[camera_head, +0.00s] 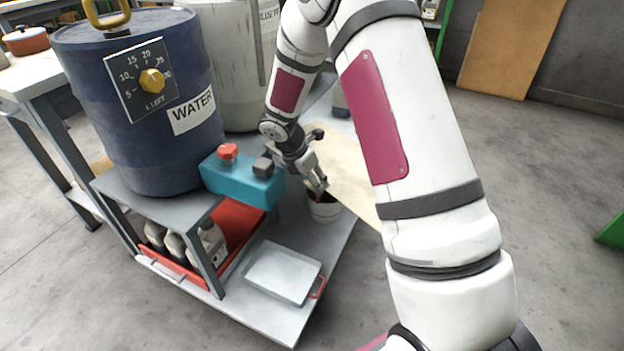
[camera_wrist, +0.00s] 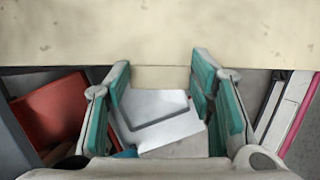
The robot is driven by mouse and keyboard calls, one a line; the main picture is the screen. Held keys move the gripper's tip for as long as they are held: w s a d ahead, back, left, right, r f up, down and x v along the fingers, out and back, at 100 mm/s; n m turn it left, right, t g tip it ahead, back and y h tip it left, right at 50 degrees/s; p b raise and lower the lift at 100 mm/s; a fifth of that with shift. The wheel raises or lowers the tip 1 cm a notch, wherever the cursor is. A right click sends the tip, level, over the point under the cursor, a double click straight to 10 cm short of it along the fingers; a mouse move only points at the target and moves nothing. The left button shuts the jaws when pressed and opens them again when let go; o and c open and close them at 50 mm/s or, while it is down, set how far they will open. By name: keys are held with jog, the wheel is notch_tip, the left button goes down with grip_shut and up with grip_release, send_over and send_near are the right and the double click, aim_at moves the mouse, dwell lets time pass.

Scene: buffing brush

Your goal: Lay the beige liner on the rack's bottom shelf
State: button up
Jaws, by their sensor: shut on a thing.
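The beige liner (camera_head: 345,172) is a flat, speckled sheet, partly hidden behind my arm in the head view. In the wrist view the liner (camera_wrist: 160,32) spans the whole top of the picture, and a narrow part of it sits between my fingertips. My gripper (camera_head: 318,184) is shut on its edge; the fingers (camera_wrist: 162,75) also show in the wrist view. The liner is over or beside the right side of the rack's grey bottom shelf (camera_head: 262,318); its exact height I cannot tell.
A metal tray (camera_head: 284,272) with a red handle lies on the bottom shelf. A blue water barrel (camera_head: 140,110) and teal box (camera_head: 240,188) stand above. A red bin (camera_head: 232,228) holds several jugs.

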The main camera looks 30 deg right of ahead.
jog(key=shift+f, duration=0.2)
jog(key=o, duration=1.2)
jog(key=shift+c, duration=0.2)
jog(key=shift+r, duration=0.1)
jog(key=shift+r, duration=0.35)
jog(key=p+v, duration=0.5)
jog(key=v, duration=0.7)
